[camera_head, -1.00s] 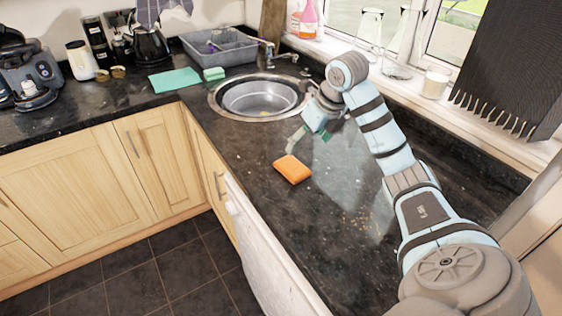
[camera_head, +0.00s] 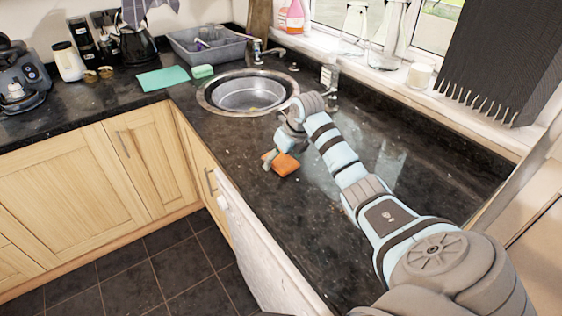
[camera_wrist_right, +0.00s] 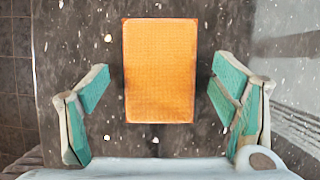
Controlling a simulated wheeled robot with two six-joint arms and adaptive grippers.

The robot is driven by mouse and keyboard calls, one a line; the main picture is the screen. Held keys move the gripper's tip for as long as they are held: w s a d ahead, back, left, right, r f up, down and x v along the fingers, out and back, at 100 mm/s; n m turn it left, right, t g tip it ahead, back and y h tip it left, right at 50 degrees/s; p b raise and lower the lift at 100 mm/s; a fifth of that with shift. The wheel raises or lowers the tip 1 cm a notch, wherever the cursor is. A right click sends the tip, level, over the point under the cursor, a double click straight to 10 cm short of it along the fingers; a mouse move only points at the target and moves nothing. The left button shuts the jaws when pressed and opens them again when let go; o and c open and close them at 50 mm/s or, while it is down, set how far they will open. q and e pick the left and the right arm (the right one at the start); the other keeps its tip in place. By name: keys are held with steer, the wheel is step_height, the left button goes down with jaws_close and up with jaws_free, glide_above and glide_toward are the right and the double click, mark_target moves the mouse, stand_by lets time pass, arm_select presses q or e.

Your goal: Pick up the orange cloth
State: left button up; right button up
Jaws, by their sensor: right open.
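The orange cloth (camera_head: 284,166) is a folded rectangle lying flat on the dark granite counter, in front of the sink. In the right wrist view the orange cloth (camera_wrist_right: 160,70) lies between and beyond the two teal fingers. My right gripper (camera_head: 277,160) is over the cloth in the head view and hides part of it. In the wrist view my right gripper (camera_wrist_right: 162,95) is open, with a gap on both sides of the cloth. Its height above the cloth is hard to tell. My left gripper is not in view.
The round sink (camera_head: 247,93) is behind the cloth. A teal cloth (camera_head: 163,78) and a green sponge (camera_head: 203,71) lie left of it, by a grey dish tub (camera_head: 213,47). The counter's front edge is close to the cloth's left. Bare counter extends to the right.

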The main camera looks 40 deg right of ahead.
steer(key=shift+f, duration=0.25)
stand_by(0.4)
steer(key=shift+s, duration=0.1)
steer(key=c, duration=1.2)
